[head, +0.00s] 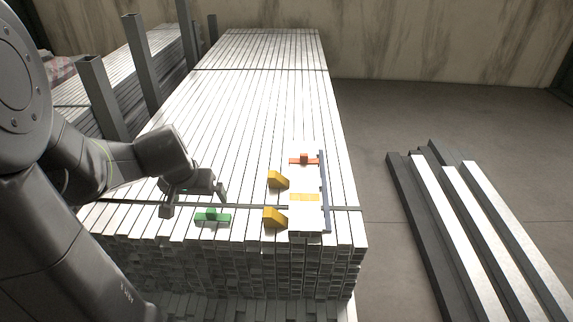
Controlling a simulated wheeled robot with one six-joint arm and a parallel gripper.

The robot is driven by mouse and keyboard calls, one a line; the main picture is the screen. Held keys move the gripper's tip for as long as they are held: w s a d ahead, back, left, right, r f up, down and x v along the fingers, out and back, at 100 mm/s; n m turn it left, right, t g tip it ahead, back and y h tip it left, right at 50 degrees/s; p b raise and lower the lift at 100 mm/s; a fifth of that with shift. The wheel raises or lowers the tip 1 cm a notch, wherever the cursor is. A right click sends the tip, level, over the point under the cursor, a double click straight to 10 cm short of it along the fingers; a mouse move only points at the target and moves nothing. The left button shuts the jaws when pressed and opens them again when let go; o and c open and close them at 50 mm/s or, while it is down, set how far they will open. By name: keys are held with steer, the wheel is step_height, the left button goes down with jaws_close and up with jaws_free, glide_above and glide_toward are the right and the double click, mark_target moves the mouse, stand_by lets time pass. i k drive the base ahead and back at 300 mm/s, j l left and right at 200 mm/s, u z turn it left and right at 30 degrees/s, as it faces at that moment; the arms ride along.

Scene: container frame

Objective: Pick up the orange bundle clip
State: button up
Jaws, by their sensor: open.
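The orange bundle clip (304,160) is a small orange-red bar with a raised block in its middle. It lies across a white piece near the right side of the stacked light metal profiles (250,110). My gripper (194,205) is open and empty, left of the clip and nearer the front, above the profiles. A green clip (212,217) of similar shape lies just right of and in front of my gripper. Whether the fingertips touch the profiles cannot be told.
Two yellow wedge blocks (277,180) (273,218), a yellow patch (304,197) and a blue-grey bar (325,190) lie near the orange clip. Dark upright posts (143,62) stand at the left. Loose profiles (460,220) lie on the floor at right. The stack's far part is clear.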

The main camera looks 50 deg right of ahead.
mark_target(303, 159)
steer(key=k+l+z, duration=0.15)
steer(key=z, duration=0.3)
steer(key=k+l+z, duration=0.1)
steer(key=l+z, duration=0.15)
steer(key=z, duration=0.2)
steer(key=l+z, duration=0.25)
steer(key=z, duration=0.2)
